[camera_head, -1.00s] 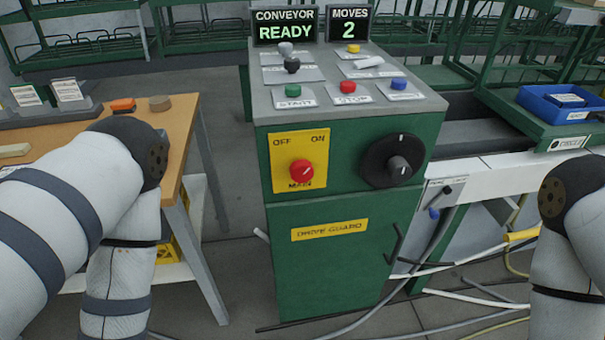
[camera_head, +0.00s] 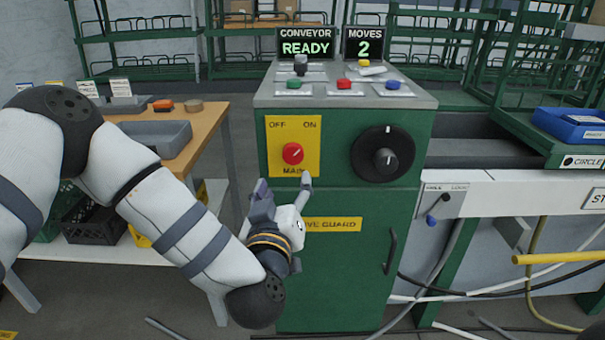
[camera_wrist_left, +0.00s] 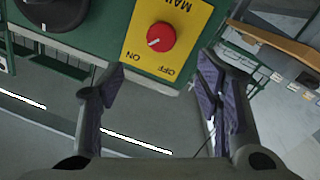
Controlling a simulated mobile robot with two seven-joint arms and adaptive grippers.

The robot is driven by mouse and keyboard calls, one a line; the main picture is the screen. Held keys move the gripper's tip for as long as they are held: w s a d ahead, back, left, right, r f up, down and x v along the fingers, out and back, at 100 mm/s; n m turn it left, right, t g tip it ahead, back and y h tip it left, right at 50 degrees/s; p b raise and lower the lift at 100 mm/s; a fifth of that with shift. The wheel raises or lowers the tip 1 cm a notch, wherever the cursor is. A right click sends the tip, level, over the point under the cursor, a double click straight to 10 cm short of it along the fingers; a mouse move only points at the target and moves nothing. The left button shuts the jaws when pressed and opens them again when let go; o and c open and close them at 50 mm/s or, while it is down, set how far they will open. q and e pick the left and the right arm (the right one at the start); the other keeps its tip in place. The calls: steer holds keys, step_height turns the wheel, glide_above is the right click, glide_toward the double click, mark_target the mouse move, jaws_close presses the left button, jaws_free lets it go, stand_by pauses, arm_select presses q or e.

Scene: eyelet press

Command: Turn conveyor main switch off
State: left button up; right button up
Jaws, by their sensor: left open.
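The main switch is a red knob (camera_head: 292,153) on a yellow plate (camera_head: 308,128) marked OFF at left and ON at right, on the green cabinet's front. Its white mark points up and right, toward ON. My left gripper (camera_head: 284,187) is open and empty, just below the knob, fingers pointing up. In the left wrist view the plate is upside down; the red knob (camera_wrist_left: 161,37) lies beyond the gap between the open fingers (camera_wrist_left: 160,68), and no finger appears to touch it. My right gripper is out of view.
A black dial (camera_head: 385,153) sits right of the switch. The drive guard label (camera_head: 335,225) is partly hidden by my gripper. A door handle (camera_head: 392,250) sticks out lower right. Buttons and displays reading READY and 2 are on top. A wooden table (camera_head: 208,117) stands left.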

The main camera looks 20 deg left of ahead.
mark_target(292, 155)
arm_select(q)
steer(key=w+a, duration=0.1)
steer(key=w, duration=0.7)
steer(key=w+a+b, duration=0.1)
steer(key=w, duration=0.3)
steer(key=shift+a, duration=0.3)
steer(key=c, duration=1.2)
